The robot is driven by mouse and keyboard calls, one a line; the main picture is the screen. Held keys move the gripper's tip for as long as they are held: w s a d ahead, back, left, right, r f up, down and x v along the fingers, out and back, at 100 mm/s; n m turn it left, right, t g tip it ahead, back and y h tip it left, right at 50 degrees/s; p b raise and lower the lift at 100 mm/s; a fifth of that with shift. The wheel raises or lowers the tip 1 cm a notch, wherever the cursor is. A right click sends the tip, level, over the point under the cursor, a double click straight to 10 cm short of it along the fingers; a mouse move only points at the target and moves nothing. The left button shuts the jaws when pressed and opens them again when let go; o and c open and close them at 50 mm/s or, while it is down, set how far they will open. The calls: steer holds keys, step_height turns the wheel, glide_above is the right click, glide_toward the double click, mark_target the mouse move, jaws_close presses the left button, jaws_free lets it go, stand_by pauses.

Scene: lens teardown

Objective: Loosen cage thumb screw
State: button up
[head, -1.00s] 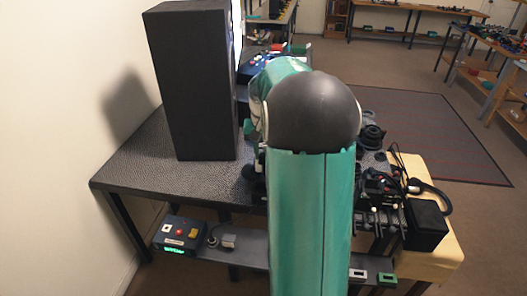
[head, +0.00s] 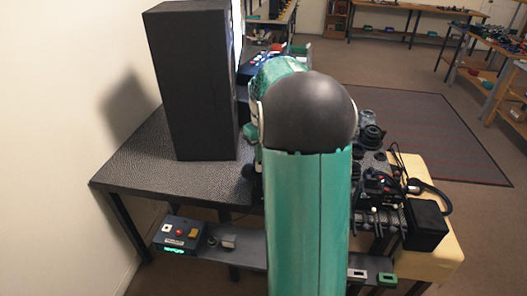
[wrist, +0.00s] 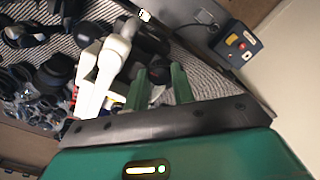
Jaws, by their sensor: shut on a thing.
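In the wrist view my gripper (wrist: 160,80) shows two green fingers reaching over the bench. A dark round knob (wrist: 159,74), which looks like the cage thumb screw, sits between the fingertips, and the fingers are closed on it. Its threads and whatever it seats in are hidden. A white, jointed part (wrist: 105,68) lies just left of the fingers. In the head view my own arm hides the gripper and the knob.
A tall black box (head: 195,80) stands on the textured bench (head: 135,165). Dark lens parts (head: 370,135) crowd the bench's right side. A control box with a red button (head: 180,233) sits on the lower shelf; it also shows in the wrist view (wrist: 235,42). The bench's left part is clear.

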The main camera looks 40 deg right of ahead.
steer(key=shift+r, duration=0.1)
stand_by(0.3)
steer(key=o, duration=1)
step_height(320, 180, up, 14)
